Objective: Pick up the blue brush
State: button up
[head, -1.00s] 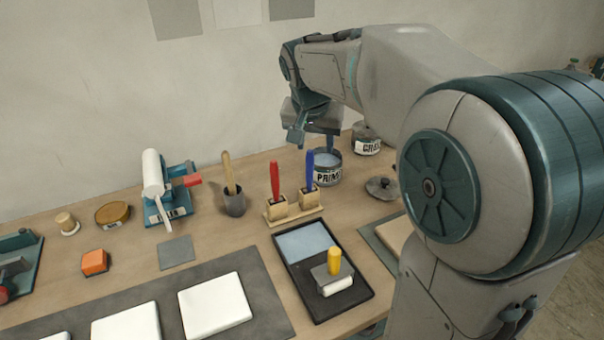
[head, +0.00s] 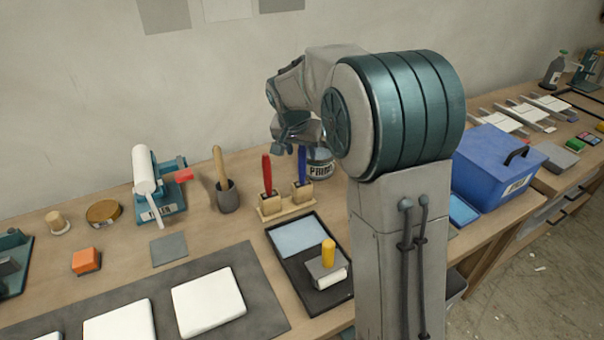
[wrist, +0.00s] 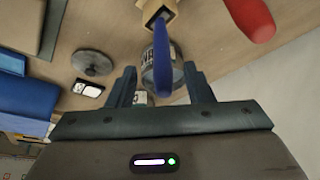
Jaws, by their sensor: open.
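The blue brush (head: 302,163) stands upright, handle up, in the right block of a wooden holder (head: 287,208). In the wrist view the blue handle (wrist: 162,68) shows between my two open fingers, its end pointing toward the palm. My gripper (head: 287,147) is right above the holder in the head view, its fingers at the handle's top; it also shows in the wrist view (wrist: 161,84). The jaws are open, and I see no contact with the handle. The brush's bristles are hidden in the holder.
A red brush (head: 267,175) stands in the left block, close beside the blue one. A primer can (head: 320,164) is just behind. A cup with a wooden-handled tool (head: 228,195) stands left; a roller tray (head: 325,296) lies in front. A blue box (head: 495,165) is at right.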

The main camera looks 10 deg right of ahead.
aim_at(302, 173)
jog(key=p+x, duration=0.1)
jog(key=x, duration=0.4)
jog(key=shift+a, duration=0.1)
grip_shut()
